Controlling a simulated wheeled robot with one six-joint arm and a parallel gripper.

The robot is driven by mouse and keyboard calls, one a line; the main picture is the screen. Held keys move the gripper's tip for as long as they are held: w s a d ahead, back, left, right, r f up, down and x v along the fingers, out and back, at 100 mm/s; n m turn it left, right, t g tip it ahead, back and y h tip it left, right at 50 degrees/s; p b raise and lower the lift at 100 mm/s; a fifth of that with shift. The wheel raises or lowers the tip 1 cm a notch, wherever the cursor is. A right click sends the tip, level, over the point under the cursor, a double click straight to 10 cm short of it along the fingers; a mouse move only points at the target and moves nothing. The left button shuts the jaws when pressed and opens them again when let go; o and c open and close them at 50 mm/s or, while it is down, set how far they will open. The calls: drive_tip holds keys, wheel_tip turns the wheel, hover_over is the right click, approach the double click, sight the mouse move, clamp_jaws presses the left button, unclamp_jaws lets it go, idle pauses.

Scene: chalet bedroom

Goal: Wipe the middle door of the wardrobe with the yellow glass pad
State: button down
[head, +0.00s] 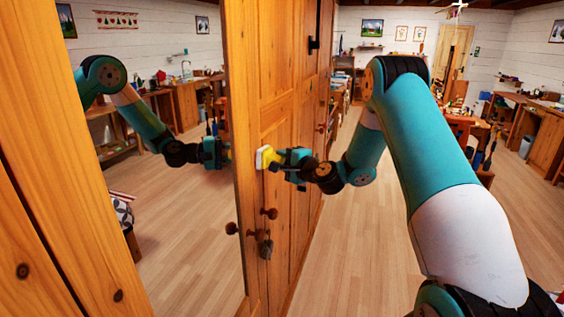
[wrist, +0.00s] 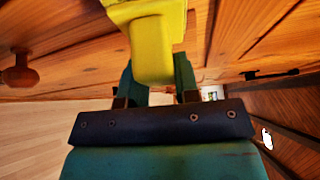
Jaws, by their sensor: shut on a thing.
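The yellow glass pad (head: 268,158) has a pale face turned left towards the wardrobe (head: 285,105). My gripper (head: 285,160) is shut on the pad. The wrist view shows the pad's yellow handle (wrist: 155,50) between my fingers, against wooden door panels. A tall mirror door (head: 180,230) fills the left of the head view and reflects my arm and gripper. In the head view the pad is just right of the mirror's wooden edge, in front of wood. I cannot tell whether it touches the surface.
Round knobs (head: 269,213) and a padlock-like thing (head: 265,246) stick out below the pad; one knob (wrist: 20,72) shows left in the wrist view. A dark latch (head: 313,44) is higher up. Open wooden floor (head: 345,255) lies right of the wardrobe; cluttered benches (head: 545,135) stand farther back.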

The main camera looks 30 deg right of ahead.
drive_tip(key=s+d+b, duration=0.1)
drive_tip(key=s, duration=0.1)
drive_tip(key=s+d+b, duration=0.2)
drive_tip(key=shift+s+d, duration=0.15)
drive_tip(key=shift+d, duration=0.05)
drive_tip(key=shift+f, duration=0.1)
drive_tip(key=shift+s+d+b, duration=0.8)
drive_tip(key=shift+s+d, duration=0.1)
drive_tip(key=shift+s, duration=0.3)
